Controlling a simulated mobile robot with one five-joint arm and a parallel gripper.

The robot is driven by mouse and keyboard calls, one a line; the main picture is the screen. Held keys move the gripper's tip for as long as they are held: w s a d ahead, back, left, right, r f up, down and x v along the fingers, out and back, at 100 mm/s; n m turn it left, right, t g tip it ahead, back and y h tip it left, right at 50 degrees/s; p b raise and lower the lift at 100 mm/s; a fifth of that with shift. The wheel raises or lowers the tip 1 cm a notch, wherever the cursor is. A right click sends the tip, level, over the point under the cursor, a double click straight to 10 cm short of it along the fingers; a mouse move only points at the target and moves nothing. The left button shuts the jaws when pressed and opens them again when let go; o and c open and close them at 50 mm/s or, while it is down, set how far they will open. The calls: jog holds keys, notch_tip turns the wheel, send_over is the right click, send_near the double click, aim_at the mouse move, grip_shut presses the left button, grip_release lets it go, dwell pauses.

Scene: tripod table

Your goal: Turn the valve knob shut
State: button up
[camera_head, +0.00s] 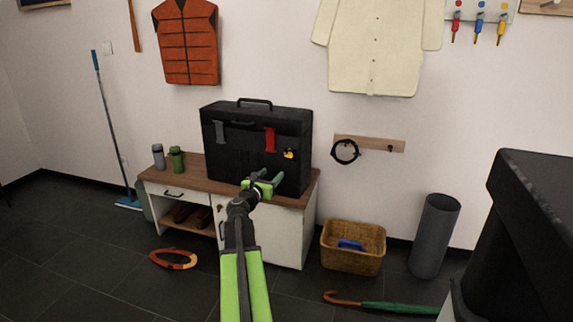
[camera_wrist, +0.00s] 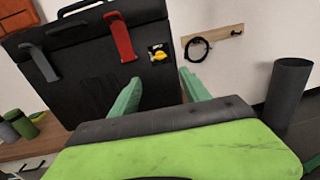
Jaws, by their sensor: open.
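The valve knob is a small yellow knob (camera_head: 289,154) on a pale plate, at the right of the front of a black case (camera_head: 228,160). It also shows in the wrist view as a yellow knob (camera_wrist: 159,55), up and between my two fingers. My gripper (camera_head: 268,177) is open and empty, in front of the case, lower than the knob and to its left in the head view. In the wrist view my green fingers (camera_wrist: 163,88) stand apart, with the knob beyond their tips. The knob is small, and its exact turn is hard to tell.
The case stands on a wooden-topped cabinet (camera_head: 283,233). A red handle (camera_head: 270,139) and a grey handle (camera_head: 221,132) are on the case front, left of the knob. Two bottles (camera_head: 176,159) stand at the left. A basket (camera_head: 352,262) and a grey bin (camera_head: 435,236) are on the floor.

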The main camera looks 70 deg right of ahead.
aim_at(288, 157)
jog(key=d, duration=1.6)
jog(key=shift+s+d, duration=0.1)
jog(key=shift+s, duration=0.15)
jog(key=shift+c, duration=0.2)
